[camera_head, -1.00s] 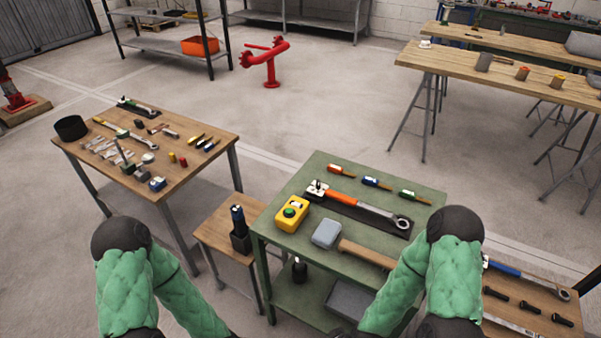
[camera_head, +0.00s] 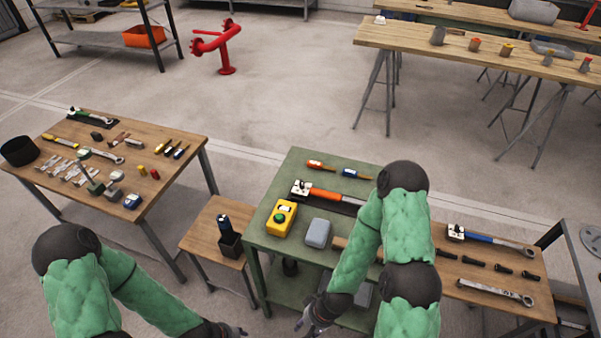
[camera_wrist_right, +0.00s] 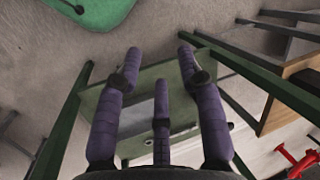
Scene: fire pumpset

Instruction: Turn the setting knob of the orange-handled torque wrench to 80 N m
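The orange-handled torque wrench (camera_head: 323,194) lies on a black mat (camera_head: 340,206) on the green table (camera_head: 262,240) in the head view. Its square head points left. My right arm covers its far end, and the knob and scale are too small to read. My right gripper (camera_head: 308,318) is low at the table's front edge, well short of the wrench. In the right wrist view its fingers (camera_wrist_right: 159,52) are spread with nothing between them. My left gripper (camera_head: 232,331) is at the bottom edge, partly cut off, its fingers unclear.
A yellow box with a green button (camera_head: 282,218) and a grey-headed mallet (camera_head: 317,233) lie in front of the wrench. Small screwdriver-like tools (camera_head: 320,165) lie behind it. A blue-handled wrench (camera_head: 480,236) is on the right wooden table. A small stool (camera_head: 200,235) stands left.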

